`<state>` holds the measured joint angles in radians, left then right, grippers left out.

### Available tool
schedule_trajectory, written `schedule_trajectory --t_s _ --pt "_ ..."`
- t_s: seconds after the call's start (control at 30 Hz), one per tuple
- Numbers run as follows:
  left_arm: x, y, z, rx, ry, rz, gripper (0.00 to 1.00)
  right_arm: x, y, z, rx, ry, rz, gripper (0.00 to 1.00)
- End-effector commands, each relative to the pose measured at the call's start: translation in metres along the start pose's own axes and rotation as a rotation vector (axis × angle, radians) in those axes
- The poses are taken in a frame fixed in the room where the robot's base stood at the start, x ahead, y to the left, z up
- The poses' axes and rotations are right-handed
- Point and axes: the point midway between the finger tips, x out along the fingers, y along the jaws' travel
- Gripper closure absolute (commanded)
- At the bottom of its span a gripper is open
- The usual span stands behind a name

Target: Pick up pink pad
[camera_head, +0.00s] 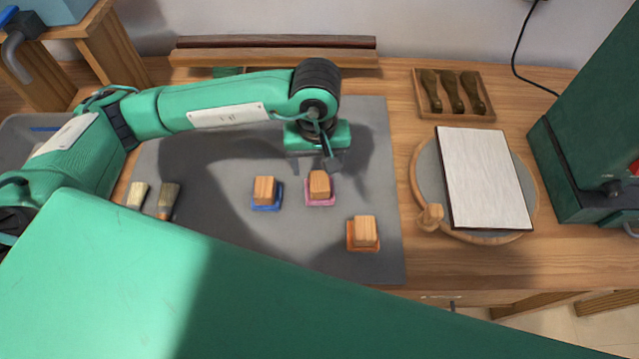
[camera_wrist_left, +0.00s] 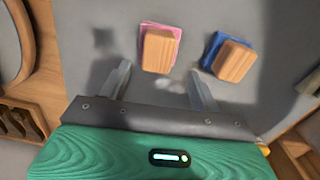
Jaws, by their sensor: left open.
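The pink pad (camera_head: 320,199) lies on the grey mat (camera_head: 300,262) with a wooden block (camera_head: 319,185) on top as its handle. It also shows in the left wrist view (camera_wrist_left: 176,32), with its block (camera_wrist_left: 158,52) partly covering it. My left gripper (camera_head: 331,165) is just behind the pink pad in the head view. In the left wrist view its two fingers (camera_wrist_left: 160,88) are spread apart, with the pink pad's block ahead of their gap and nothing between them. My right gripper is not in view.
A blue pad with a block (camera_head: 265,193) is left of the pink one, and an orange pad with a block (camera_head: 363,234) is in front and to the right. Two brushes (camera_head: 154,199) lie at the mat's left. A round turntable with a white board (camera_head: 484,177) stands right.

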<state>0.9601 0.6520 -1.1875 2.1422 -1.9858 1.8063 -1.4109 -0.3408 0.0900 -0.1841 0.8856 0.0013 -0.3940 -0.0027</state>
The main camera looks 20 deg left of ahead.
Motion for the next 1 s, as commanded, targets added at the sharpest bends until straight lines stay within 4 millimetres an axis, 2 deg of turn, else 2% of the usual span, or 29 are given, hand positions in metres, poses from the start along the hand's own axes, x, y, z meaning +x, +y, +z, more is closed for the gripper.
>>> schedule_trajectory --t_s 0.23,0.4,0.7,0.77,0.93,0.97,1.0 --pt "0.024 0.003 0.004 -0.001 -0.005 -0.003 0.36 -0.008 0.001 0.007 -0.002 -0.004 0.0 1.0" --pt "0.046 0.004 0.003 -0.002 -0.003 -0.001 0.36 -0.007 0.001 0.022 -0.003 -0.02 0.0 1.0" --pt "0.052 0.004 0.003 0.0 0.0 0.001 0.36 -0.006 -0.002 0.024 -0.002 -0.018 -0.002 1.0" --pt "0.052 0.004 0.003 0.0 0.0 0.001 0.46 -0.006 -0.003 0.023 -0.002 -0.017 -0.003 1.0" --pt "0.052 0.004 0.003 0.0 0.0 0.001 0.8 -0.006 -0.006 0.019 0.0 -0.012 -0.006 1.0" --pt "0.052 0.004 0.003 0.0 0.0 0.001 0.85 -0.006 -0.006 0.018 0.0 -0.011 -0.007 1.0" --pt "0.052 0.004 0.003 0.0 0.0 0.001 0.85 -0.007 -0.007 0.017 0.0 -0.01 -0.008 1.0"
